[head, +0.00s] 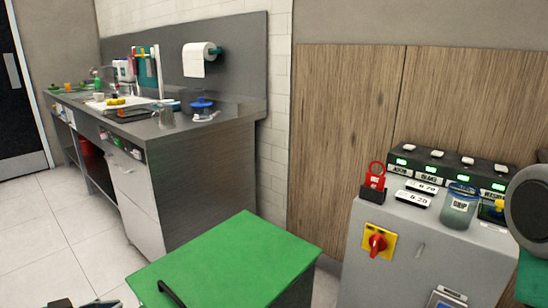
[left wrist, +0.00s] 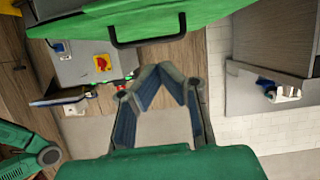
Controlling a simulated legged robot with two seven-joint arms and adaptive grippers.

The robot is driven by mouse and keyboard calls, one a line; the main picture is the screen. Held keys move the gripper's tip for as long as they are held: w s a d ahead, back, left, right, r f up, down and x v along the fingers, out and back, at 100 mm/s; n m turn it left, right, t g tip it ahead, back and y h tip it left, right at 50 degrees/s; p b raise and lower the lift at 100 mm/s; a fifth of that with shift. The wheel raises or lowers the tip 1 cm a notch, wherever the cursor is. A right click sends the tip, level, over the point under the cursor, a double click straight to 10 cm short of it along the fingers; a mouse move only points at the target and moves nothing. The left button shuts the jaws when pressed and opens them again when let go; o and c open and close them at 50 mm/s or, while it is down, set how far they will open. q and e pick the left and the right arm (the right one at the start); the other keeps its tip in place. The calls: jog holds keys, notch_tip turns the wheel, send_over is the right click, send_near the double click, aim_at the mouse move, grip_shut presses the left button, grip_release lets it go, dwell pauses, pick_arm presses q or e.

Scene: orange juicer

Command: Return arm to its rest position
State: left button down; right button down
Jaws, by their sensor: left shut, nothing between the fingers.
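My left gripper (left wrist: 160,72) shows in the left wrist view with its two blue-padded fingers angled together and their tips meeting, nothing between them. A green panel (left wrist: 110,22) with a black handle (left wrist: 150,42) lies beyond the fingers in that view. In the head view only a small dark part, seemingly of my left arm, shows at the bottom left edge; its fingers cannot be made out there. A dark round part of my right arm (head: 530,205) shows at the right edge. My right gripper is not in view.
A green-topped box (head: 225,255) stands at the front middle. A grey cabinet (head: 420,245) with a red knob (head: 377,243) and a jar (head: 459,207) is at right. A metal counter (head: 190,130) with kitchen items is at back left. The tiled floor (head: 60,225) at left is clear.

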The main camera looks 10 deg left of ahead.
pick_arm(q)
jog(key=s+d+f+n+g+y, duration=0.2)
jog(key=d+f+g, duration=0.2)
jog(key=d, duration=0.3)
jog(key=s+d+f+n+g+y+p, duration=0.1)
jog(key=s+d+f+g+y, duration=0.1)
jog(key=s, duration=0.7)
jog(key=s+d+f+n+g+y, duration=0.1)
jog(key=s+d+f+g+y, duration=0.2)
jog(key=s, duration=0.6)
notch_tip(320, 180, down, 3)
jog(key=shift+s+d+f+n+g+p, duration=0.15)
jog(key=shift+s+d+n+g+p, duration=0.25)
jog(key=shift+d+g, duration=0.6)
jog(key=shift+a, duration=0.15)
